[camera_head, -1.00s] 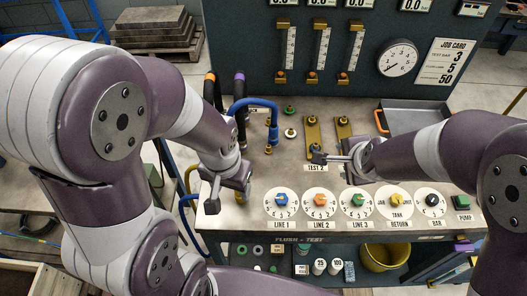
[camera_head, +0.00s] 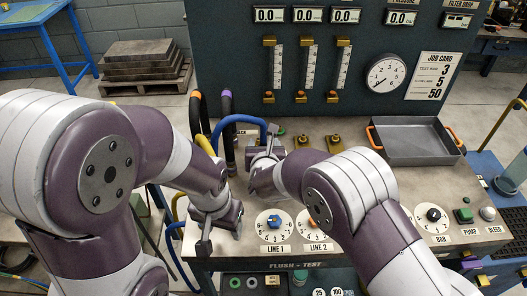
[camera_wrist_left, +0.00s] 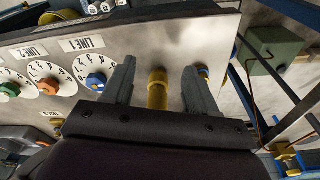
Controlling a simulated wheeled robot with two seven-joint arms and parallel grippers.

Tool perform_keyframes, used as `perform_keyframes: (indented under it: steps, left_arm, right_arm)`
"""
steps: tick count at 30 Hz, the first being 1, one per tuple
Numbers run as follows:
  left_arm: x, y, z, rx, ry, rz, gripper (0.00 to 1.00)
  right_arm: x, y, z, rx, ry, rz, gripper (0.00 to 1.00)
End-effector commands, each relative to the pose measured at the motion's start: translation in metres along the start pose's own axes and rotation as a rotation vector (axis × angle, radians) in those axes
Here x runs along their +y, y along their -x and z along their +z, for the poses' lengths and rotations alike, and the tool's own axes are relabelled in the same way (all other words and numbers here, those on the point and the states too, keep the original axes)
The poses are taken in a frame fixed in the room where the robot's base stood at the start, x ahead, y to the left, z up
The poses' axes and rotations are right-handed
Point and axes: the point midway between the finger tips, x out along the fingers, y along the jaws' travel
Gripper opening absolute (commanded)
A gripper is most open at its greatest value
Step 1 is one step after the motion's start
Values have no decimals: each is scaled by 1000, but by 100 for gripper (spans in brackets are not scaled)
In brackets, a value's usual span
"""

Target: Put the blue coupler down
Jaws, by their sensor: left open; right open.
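The blue hose (camera_head: 236,120) arches up at the back left of the bench, and its right end goes down beside my right gripper. The blue coupler at that end is mostly hidden by the gripper, so I cannot tell whether it touches anything. My right gripper (camera_head: 268,142) is open at the hose end, above the back of the bench. My left gripper (camera_head: 214,226) is open at the front left bench edge. In the left wrist view, a brass-coloured pipe (camera_wrist_left: 157,90) shows between the fingers of the left gripper (camera_wrist_left: 158,70), apart from both.
Upright hoses with orange (camera_head: 196,98) and purple (camera_head: 226,95) tops stand left of the blue hose. Brass fittings (camera_head: 334,142) stand behind my right arm. A grey tray (camera_head: 417,155) sits at the back right. The LINE 1 dial (camera_head: 274,226) is at the front.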

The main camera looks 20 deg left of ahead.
Motion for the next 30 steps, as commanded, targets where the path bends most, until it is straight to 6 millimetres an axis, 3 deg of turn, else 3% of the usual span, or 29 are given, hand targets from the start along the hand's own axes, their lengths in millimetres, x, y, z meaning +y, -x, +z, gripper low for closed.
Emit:
perform_keyframes:
  steps: [6, 12, 17, 18, 30]
  left_arm:
    - [0, 8, -1, 0, 0, 0, 58]
    - [0, 7, -1, 0, 0, 0, 58]
    - [0, 7, -1, 0, 0, 0, 58]
    - [0, 7, -1, 0, 0, 0, 58]
    - [0, 6, -1, 0, 0, 0, 58]
  right_arm:
    - [2, -29, 1, 0, 0, 0, 58]
    - [2, -30, 1, 0, 1, 0, 58]
    - [2, -30, 0, 0, 1, 0, 6]
    - [2, -30, 0, 0, 1, 0, 0]
    - [2, -26, 10, -2, 0, 0, 0]
